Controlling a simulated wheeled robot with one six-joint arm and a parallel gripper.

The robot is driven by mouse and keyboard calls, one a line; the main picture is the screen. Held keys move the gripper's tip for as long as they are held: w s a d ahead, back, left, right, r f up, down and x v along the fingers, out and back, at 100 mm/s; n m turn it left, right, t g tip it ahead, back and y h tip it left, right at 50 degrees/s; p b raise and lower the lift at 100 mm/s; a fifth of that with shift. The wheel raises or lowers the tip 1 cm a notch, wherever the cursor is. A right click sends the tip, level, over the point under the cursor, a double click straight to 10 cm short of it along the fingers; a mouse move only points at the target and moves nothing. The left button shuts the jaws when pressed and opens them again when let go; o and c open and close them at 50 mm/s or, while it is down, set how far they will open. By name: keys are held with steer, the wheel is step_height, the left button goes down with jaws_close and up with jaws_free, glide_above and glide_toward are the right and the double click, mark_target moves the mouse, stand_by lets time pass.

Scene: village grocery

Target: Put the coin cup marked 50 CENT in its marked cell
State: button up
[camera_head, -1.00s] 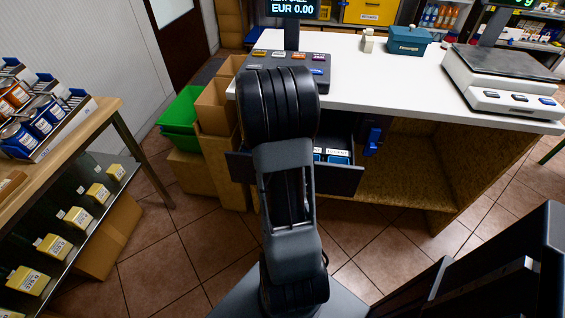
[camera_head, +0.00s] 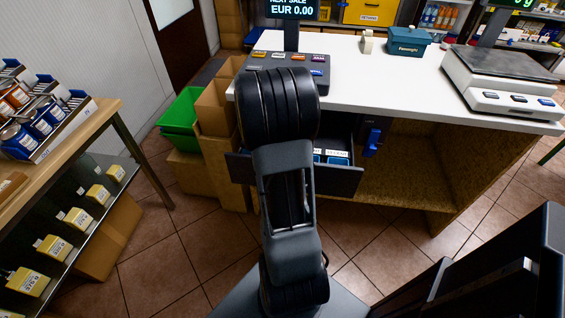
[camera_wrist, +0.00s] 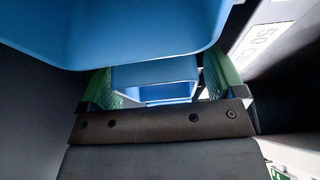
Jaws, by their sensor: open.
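The open cash drawer (camera_head: 345,185) sticks out under the counter, with blue cups (camera_head: 338,160) partly showing in it. My arm covers much of the drawer, and my gripper is hidden in the head view. In the wrist view my gripper (camera_wrist: 160,82) is open, its green pads on either side of a blue cup (camera_wrist: 155,75). I cannot tell whether the pads touch it. Another blue cup (camera_wrist: 120,30) fills the upper left, very close. A white label (camera_wrist: 262,38) reading 50 and a cut-off word is at the upper right. The cups' own markings cannot be read here.
The white counter (camera_head: 400,80) above the drawer carries a till keypad (camera_head: 285,72), a teal box (camera_head: 408,42) and a scale (camera_head: 500,80). A green crate (camera_head: 180,125) and cardboard boxes stand left of the drawer. A blue fitting (camera_head: 372,142) is right of it.

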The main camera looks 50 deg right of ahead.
steer(key=p+v, duration=0.1)
steer(key=v, duration=1)
steer(key=shift+r+p, duration=0.2)
steer(key=shift+p, duration=0.1)
